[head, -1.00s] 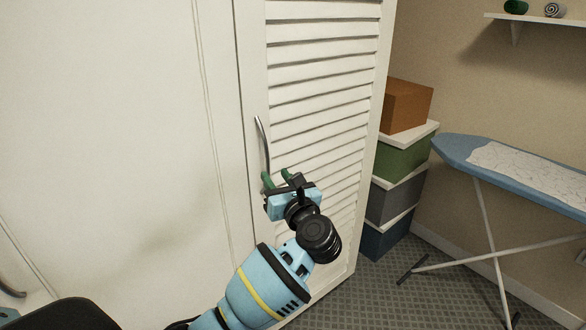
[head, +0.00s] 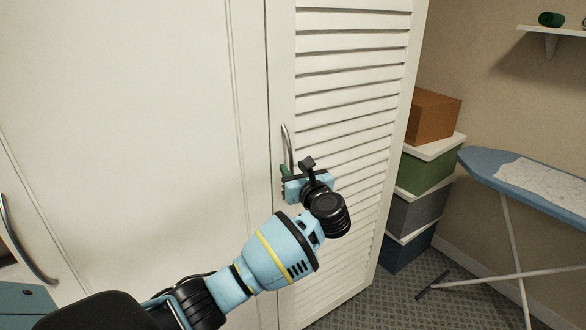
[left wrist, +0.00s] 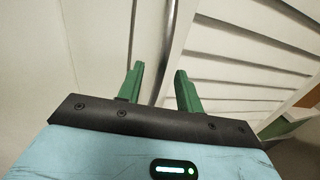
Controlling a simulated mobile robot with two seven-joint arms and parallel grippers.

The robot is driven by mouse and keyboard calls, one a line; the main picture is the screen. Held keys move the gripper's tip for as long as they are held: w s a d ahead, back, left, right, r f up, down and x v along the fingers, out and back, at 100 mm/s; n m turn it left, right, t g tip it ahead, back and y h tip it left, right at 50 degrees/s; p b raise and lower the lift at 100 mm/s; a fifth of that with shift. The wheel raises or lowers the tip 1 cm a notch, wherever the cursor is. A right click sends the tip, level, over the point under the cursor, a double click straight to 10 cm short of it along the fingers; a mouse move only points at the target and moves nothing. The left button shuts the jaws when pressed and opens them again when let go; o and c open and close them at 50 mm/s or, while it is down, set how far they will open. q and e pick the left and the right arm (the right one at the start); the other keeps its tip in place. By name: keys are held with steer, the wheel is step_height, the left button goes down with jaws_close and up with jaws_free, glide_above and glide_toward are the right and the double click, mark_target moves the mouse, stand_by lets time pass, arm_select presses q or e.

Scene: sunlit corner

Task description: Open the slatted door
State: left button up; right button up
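The white slatted door (head: 345,130) stands right of a plain white panel, with a curved metal handle (head: 286,140) upright near its left edge. I see no open gap along that edge. My left gripper (head: 284,172) is at the lower part of the handle. In the left wrist view its two green fingers (left wrist: 160,84) are apart, and the handle (left wrist: 168,45) runs between them in the picture. I cannot tell if either finger touches it. In the head view the wrist hides part of the fingers. My right gripper is not in view.
Stacked boxes (head: 420,175) stand right of the door, and an ironing board (head: 480,165) stands further right. A wall shelf (head: 555,32) is at upper right. Another metal handle (head: 22,245) is on the white panel at far left.

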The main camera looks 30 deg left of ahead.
arm_select(q)
steer(key=shift+w+a, duration=0.2)
steer(key=shift+a, duration=0.1)
steer(key=shift+c, duration=0.5)
jaws_close()
steer(key=shift+f, duration=0.1)
